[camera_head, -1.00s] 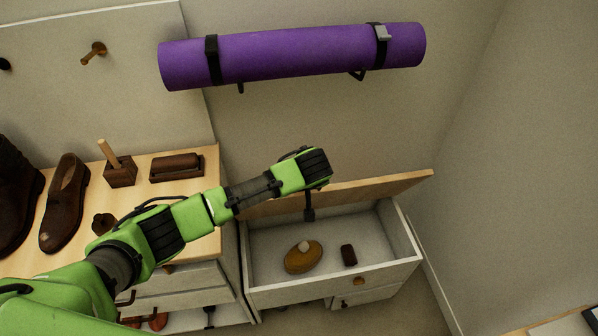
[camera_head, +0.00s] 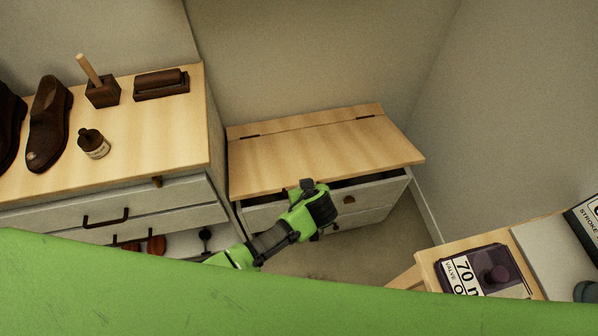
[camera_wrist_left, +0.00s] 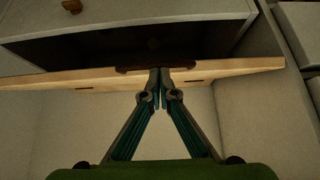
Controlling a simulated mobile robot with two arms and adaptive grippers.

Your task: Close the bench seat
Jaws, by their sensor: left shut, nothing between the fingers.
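The bench seat lid (camera_head: 320,150) is light wood and lies almost flat over the bench box (camera_head: 375,192). A dark gap shows under its front edge at the right, so it is not flush. In the left wrist view the lid (camera_wrist_left: 240,69) is a pale strip beside the dark opening. My left gripper (camera_head: 306,184) is at the lid's front edge, with its arm link below. Its fingers (camera_wrist_left: 160,72) are together with nothing between them, at or very near the edge; contact is unclear. The inside of the box is hidden. My right gripper is not in view.
A wooden-topped cabinet (camera_head: 180,125) with shoes and brushes stands close on the left. A small bottle (camera_head: 93,143) stands on it. At the lower right a table carries a dark box (camera_head: 485,272). Walls bound the bench behind and right. My green arm covers the bottom.

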